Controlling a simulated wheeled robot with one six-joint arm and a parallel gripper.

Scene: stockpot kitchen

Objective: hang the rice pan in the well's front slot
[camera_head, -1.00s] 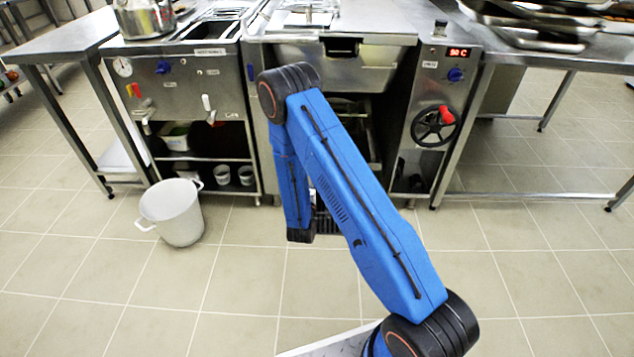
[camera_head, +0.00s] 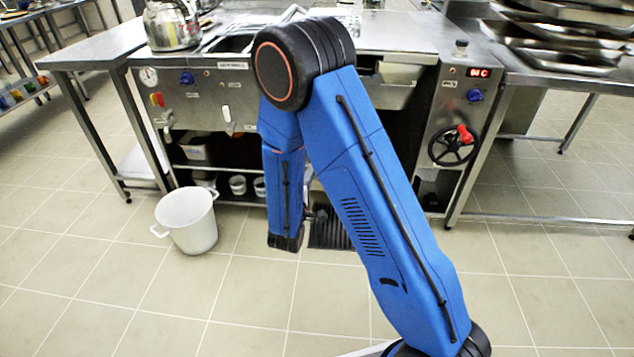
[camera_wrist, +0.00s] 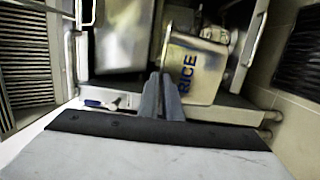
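The rice pan (camera_wrist: 203,71), a steel container with blue RICE lettering that reads sideways, shows right of centre in the wrist view. My gripper (camera_wrist: 160,75) points at the pan's left side, with its two fingers close together. I cannot see whether a thin rim or handle is between them. A second steel container (camera_wrist: 122,38) is just left of the fingertips. In the head view, my blue arm covers the middle of the steel cooking unit (camera_head: 215,82). My gripper, the rice pan and the well's front slot cannot be made out there.
A white pot (camera_head: 187,222) stands on the floor at the left. A kettle (camera_head: 172,25) sits on the counter. A valve wheel (camera_head: 452,146) is on the right panel. Stacked trays (camera_head: 560,45) lie on the right table.

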